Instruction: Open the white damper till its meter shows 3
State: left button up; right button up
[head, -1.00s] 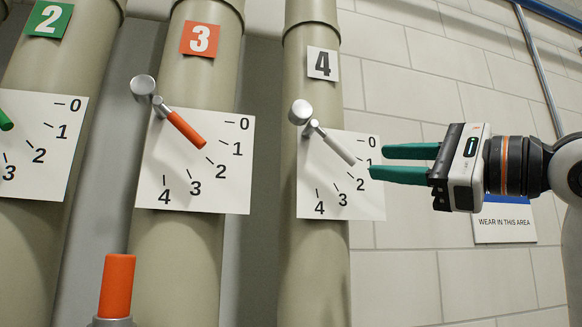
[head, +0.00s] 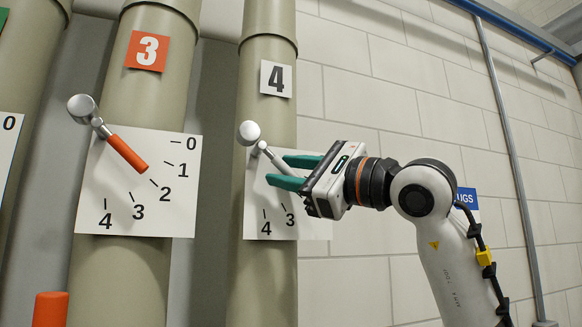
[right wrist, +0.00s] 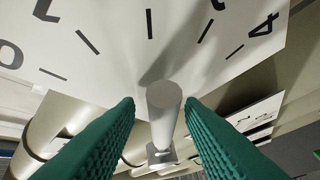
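The white damper handle (head: 270,155) is on the pipe marked 4, with its round grey knob at the upper left. It slants down and right over its white dial plate (head: 256,195). It points roughly near the 2 mark, but the fingers cover its end and part of the scale. My right gripper (head: 279,170) is open at the handle, a green finger on either side. In the right wrist view the handle (right wrist: 164,112) stands between the two fingers with visible gaps, and the dial's 4 shows at the right. My left gripper is out of view.
Another orange handle (head: 50,310) shows at the bottom left. The tiled wall (head: 350,255) lies behind my right arm.

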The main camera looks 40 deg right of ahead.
jog(key=shift+w+a, duration=0.1)
jog(key=shift+w, duration=0.05)
grip_shut()
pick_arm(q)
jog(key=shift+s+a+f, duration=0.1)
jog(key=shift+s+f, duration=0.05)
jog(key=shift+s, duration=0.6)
pick_arm(e)
jog(key=shift+f, duration=0.1)
jog(key=shift+f+b, duration=0.15)
jog(key=shift+b, duration=0.15)
jog(key=m+t+b, duration=0.1)
jog(key=m+b, duration=0.1)
jog(key=a+f+m+t+h+b, duration=0.1)
jog(key=b, duration=0.2)
jog(key=shift+w+a+f+m, duration=0.1)
jog(key=shift+w+f+m, duration=0.1)
jog(key=shift+m, duration=0.2)
jog(key=shift+a+m+h+b, duration=0.1)
jog(key=shift+m+h+b, duration=0.2)
jog(key=shift+b, duration=0.05)
jog(key=shift+w+a+r+t, duration=0.1)
jog(key=shift+a+r+t, duration=0.05)
jog(key=shift+t, duration=0.15)
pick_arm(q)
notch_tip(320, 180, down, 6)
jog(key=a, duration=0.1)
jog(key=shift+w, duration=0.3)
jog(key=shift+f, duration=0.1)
